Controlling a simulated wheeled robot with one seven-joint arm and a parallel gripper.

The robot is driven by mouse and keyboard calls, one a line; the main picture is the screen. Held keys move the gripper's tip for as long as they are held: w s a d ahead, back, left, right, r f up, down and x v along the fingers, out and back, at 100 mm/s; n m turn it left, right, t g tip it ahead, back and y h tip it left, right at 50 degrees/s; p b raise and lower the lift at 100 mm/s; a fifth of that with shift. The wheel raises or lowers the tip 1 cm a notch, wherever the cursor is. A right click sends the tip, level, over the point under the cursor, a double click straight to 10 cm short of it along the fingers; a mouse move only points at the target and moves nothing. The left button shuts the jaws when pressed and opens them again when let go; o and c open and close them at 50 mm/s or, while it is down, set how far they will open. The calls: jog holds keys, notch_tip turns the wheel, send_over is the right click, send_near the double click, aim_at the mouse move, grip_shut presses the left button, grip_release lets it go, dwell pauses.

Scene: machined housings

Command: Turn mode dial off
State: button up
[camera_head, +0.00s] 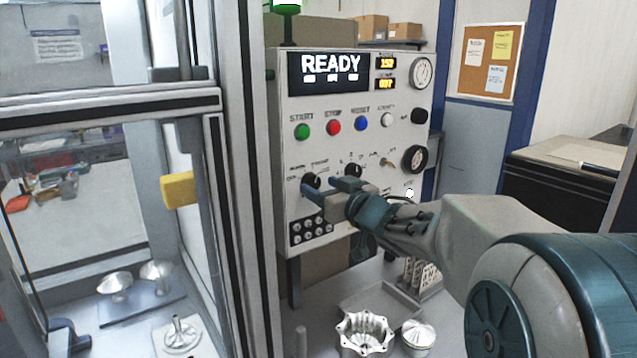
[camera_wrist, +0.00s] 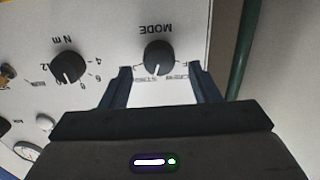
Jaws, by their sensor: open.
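The mode dial (camera_wrist: 159,57) is a round black knob on the light control panel (camera_head: 330,140). In the wrist view its MODE label reads upside down, and its pale pointer mark faces the lower edge of the picture. In the head view the dial (camera_head: 311,181) is at the panel's lower left, partly behind a finger. My gripper (camera_head: 321,187) is open in front of it. In the wrist view the blue fingers of my gripper (camera_wrist: 158,76) stand on either side just below the knob, with a gap around it. Contact is not visible.
A second black dial marked N m (camera_wrist: 68,67) sits beside the mode dial. Start (camera_head: 302,131), stop (camera_head: 333,126) and reset (camera_head: 361,124) buttons are above, under a READY display (camera_head: 329,73). A cabinet frame (camera_head: 235,180) stands left. A fluted metal housing (camera_head: 364,335) lies below.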

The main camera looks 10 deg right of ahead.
aim_at(311, 182)
jog(key=shift+x, duration=1.15)
jog(key=c, duration=1)
